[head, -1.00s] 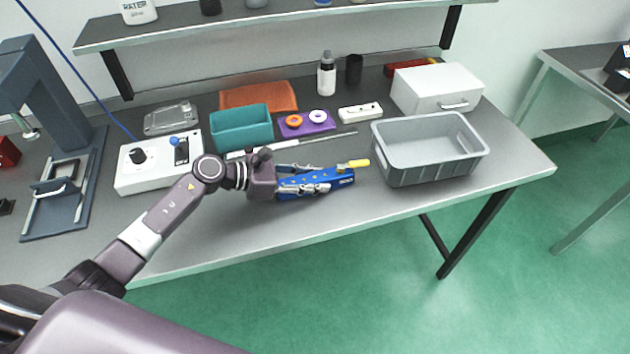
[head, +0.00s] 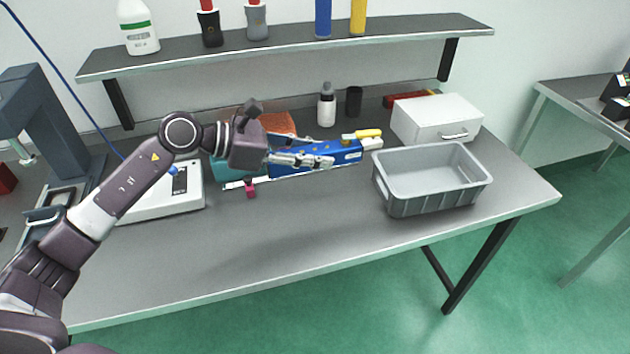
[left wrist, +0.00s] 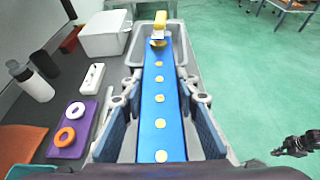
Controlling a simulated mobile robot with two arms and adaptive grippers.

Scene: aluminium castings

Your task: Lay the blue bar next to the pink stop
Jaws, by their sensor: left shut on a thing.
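My left gripper (head: 318,153) is shut on the blue bar (head: 346,154), which has yellow dots and a yellow piece at its far end. In the head view the bar is held level above the table and points right. In the left wrist view the bar (left wrist: 160,110) runs straight away between both fingers. The small pink stop (head: 251,188) is on the table below and left of the bar, beside a thin pale rail (head: 234,184) partly hidden by my gripper. A dark gripper, probably my right one (left wrist: 297,145), shows small over the floor; its jaws are unclear.
A grey crate (head: 397,203) stands right of the bar, with a white box (head: 425,115) behind it. A teal bin (head: 226,168) and orange mat (head: 280,124) are partly hidden behind my gripper. A white control box (head: 160,203) is at left. The front table is clear.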

